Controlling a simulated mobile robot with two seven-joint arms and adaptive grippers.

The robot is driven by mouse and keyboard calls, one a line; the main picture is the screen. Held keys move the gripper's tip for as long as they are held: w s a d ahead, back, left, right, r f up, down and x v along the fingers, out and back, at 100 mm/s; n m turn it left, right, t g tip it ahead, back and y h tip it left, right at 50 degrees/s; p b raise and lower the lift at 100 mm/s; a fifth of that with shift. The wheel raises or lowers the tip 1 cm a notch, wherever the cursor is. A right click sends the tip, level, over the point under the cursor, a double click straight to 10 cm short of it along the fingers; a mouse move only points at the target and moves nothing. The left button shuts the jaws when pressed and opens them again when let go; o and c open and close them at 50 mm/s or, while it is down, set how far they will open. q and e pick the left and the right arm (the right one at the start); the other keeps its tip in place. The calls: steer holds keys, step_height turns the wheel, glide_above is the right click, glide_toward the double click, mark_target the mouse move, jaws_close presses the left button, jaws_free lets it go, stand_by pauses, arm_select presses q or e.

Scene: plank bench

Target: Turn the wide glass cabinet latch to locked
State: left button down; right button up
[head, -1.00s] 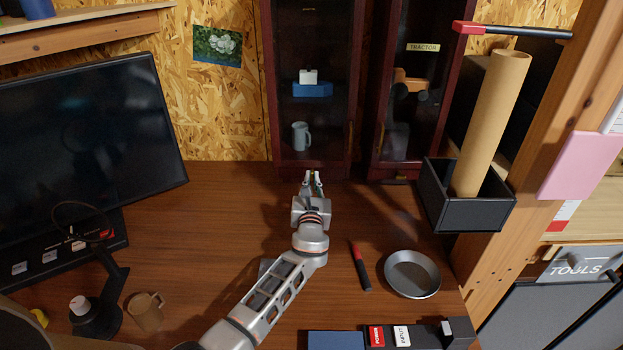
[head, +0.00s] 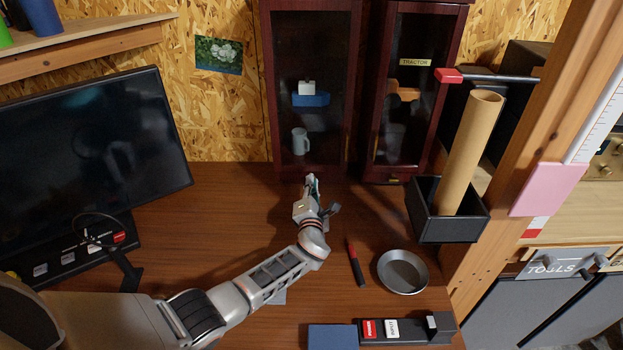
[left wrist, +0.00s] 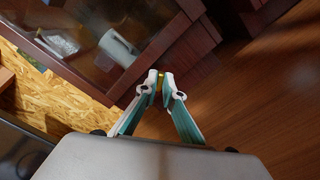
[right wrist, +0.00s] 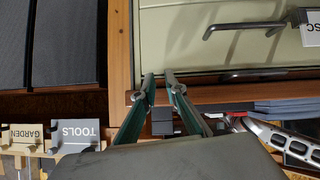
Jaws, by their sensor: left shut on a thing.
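The wide glass cabinet (head: 268,100) with a dark red frame stands at the back of the bench; a mug shows behind its glass. Its lower frame also shows in the left wrist view (left wrist: 135,85). My left gripper (head: 312,180) is at the cabinet's bottom edge, its fingers pointing at it. In the left wrist view, its fingertips are closed on a small yellow latch (left wrist: 160,77), mostly hidden between them. I cannot read the latch's angle. My right gripper (right wrist: 160,77) shows only in the right wrist view, slightly open and empty, in front of pale drawers.
A narrower glass cabinet (head: 372,120) stands to the right. A black bin (head: 445,228) holds a cardboard tube (head: 470,150). A red-black marker (head: 356,263) and a metal dish (head: 402,272) lie right of my left forearm. A monitor (head: 95,150) stands left.

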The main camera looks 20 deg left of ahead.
arm_select(q)
steer(key=shift+f+m+p, duration=0.15)
steer(key=shift+m+p, duration=0.3)
steer(key=shift+m, duration=2.65)
arm_select(e)
steer(key=shift+s+d+f+g+h, duration=0.3)
steer(key=shift+s+d+f, duration=0.35)
steer(key=shift+f, duration=0.05)
steer(key=shift+d, duration=0.25)
arm_select(q)
steer(key=c, duration=2.2)
jaws_free()
arm_select(e)
steer(key=shift+d, duration=0.1)
